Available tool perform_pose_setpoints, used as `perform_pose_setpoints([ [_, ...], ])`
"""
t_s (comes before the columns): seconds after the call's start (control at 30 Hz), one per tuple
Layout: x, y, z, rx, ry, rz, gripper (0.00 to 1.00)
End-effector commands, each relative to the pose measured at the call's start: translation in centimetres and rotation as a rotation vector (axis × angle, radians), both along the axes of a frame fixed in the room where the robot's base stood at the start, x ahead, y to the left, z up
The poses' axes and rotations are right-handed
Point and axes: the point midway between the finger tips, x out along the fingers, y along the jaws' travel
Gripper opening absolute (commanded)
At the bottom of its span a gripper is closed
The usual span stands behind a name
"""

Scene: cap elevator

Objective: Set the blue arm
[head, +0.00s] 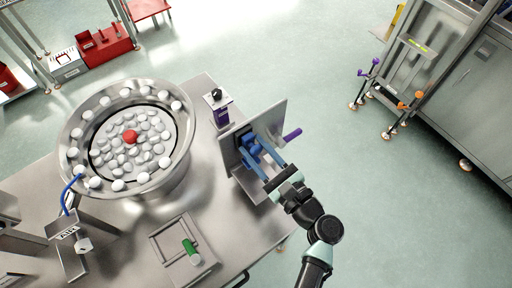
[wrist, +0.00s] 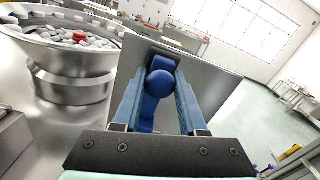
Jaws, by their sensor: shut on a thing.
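The blue arm (head: 245,140) is a lever mounted on a grey metal plate (head: 277,117) at the right side of the steel table. In the wrist view the blue arm (wrist: 161,84) shows a rounded knob, with more blue parts below and behind it. My gripper (head: 258,147) reaches in from the lower right in the head view. Its two long blue fingers stand on either side of the knob in the wrist view, and it is shut on the blue arm. The exact contact at the fingertips is hard to see.
A steel bowl (head: 70,130) of white caps with one red cap stands left on the table. A purple handle (head: 292,134) sticks out right of the plate.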

Motion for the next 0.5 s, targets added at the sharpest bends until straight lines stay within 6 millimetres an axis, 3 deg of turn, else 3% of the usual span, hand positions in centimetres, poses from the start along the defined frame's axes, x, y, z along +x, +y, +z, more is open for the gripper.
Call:
perform_pose_setpoints([
  [0.03,0.08,-0.12,0.70,-0.002,-0.009,-0.001,0.00],
  [0.27,0.15,-0.14,0.73,0.000,-0.015,-0.001,0.00],
  [0.3,0.17,-0.14,0.77,-0.001,-0.016,-0.002,0.47],
  [0.43,0.13,-0.11,0.65,0.000,-0.013,-0.001,0.70],
  [0.5,0.11,-0.09,0.57,0.000,-0.010,-0.001,0.71],
])
